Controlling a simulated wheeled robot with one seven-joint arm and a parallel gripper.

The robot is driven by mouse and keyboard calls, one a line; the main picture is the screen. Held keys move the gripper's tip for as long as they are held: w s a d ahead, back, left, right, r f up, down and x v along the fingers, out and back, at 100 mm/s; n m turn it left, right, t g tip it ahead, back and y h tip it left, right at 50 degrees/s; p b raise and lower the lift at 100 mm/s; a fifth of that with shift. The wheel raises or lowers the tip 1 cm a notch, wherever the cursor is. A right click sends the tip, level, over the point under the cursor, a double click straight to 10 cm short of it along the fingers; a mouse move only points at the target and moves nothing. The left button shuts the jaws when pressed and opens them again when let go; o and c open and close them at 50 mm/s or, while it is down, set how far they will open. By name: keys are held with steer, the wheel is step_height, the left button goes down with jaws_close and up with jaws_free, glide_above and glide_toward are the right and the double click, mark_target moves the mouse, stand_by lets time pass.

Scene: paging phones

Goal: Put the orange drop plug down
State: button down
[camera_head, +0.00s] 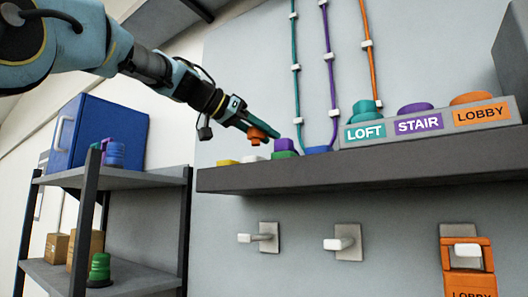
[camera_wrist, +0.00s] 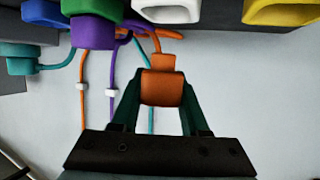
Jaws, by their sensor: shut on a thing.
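The orange drop plug (camera_head: 257,135) is held in my gripper (camera_head: 253,128), above the left part of the dark wall ledge (camera_head: 400,165). In the wrist view the plug (camera_wrist: 162,88) sits between the two dark green fingers (camera_wrist: 160,100), which are shut on it. It looks clear of the ledge and of the sockets. A yellow socket (camera_head: 228,162), a white socket (camera_head: 253,159), a green socket (camera_head: 285,154) and a blue socket (camera_head: 318,149) stand in a row on the ledge. A purple plug (camera_head: 283,144) is at the green socket.
A grey block with LOFT, STAIR and LOBBY labels (camera_head: 482,115) stands on the ledge's right part. Coloured cords run up the wall. Wall hooks (camera_head: 262,238) sit below, the right one with an orange LOBBY piece (camera_head: 468,270). A rack (camera_head: 130,178) with a blue box (camera_head: 98,135) stands left.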

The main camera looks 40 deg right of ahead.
steer(key=shift+f, duration=1.95)
steer(key=shift+c, duration=2.1)
jaws_free()
steer(key=shift+a, duration=0.15)
steer(key=b+v, duration=0.3)
steer(key=v, duration=0.8)
steer(key=shift+a+r+b, duration=0.2)
steer(key=shift+a+b, duration=0.15)
